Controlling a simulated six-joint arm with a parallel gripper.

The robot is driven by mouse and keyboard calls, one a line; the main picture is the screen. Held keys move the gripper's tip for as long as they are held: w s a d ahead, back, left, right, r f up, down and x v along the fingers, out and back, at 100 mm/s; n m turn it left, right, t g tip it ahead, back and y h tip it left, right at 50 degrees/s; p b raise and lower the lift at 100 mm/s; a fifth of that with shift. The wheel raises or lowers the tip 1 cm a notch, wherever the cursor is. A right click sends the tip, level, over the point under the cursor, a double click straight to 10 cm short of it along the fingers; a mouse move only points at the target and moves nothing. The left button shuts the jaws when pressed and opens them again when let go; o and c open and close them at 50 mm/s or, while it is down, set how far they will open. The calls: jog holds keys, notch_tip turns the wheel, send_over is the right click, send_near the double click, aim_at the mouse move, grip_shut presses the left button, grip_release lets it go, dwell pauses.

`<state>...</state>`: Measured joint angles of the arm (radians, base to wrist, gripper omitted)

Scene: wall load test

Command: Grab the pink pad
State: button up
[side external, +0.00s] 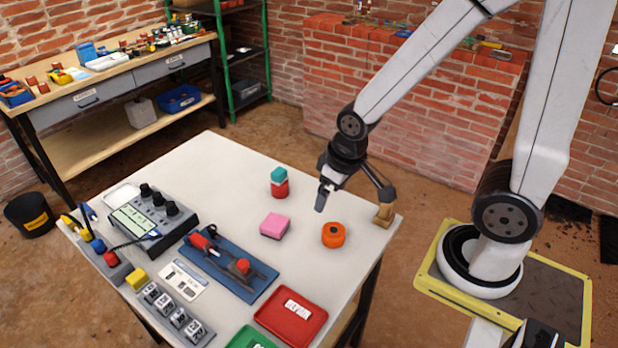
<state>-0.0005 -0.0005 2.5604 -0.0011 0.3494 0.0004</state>
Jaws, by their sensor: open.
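The pink pad (274,225) is a small block with a pink top and a darker grey lower edge. It lies flat on the white table near its middle. My gripper (353,199) is open above the table, to the right of the pad and apart from it. Its left finger shows as a dark piece with a grey tip; its right finger reaches toward a tan wooden block (384,215) at the table's right corner. I cannot tell whether that finger touches the block. Nothing shows between the fingers.
An orange round piece (333,235) lies right of the pad. A teal-and-red stack (279,182) stands behind it. A blue tool tray (228,264) is at front left and a red tray (291,316) in front. The white tabletop (215,165) is clear at the back.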

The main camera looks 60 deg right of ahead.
jog(key=shift+f, duration=0.1)
dwell(0.7)
jog(key=w+a+f+m+y, duration=0.1)
jog(key=a+f+m+y, duration=0.2)
jog(key=a+m+y, duration=0.35)
jog(key=w+a+f+m+y, duration=0.2)
jog(key=a+f+m+y, duration=0.15)
jog(key=m, duration=0.65)
jog(key=m+t+h, duration=0.7)
jog(key=m+t, duration=0.3)
jog(key=m, duration=0.7)
send_over(281, 224)
jog(key=f, duration=0.5)
jog(key=shift+s+a+f, duration=0.1)
jog(key=shift+a+f, duration=0.3)
jog(key=shift+d+f+t, duration=0.15)
jog(key=shift+d+t, duration=0.25)
jog(key=shift+d, duration=0.05)
jog(key=shift+f, duration=0.15)
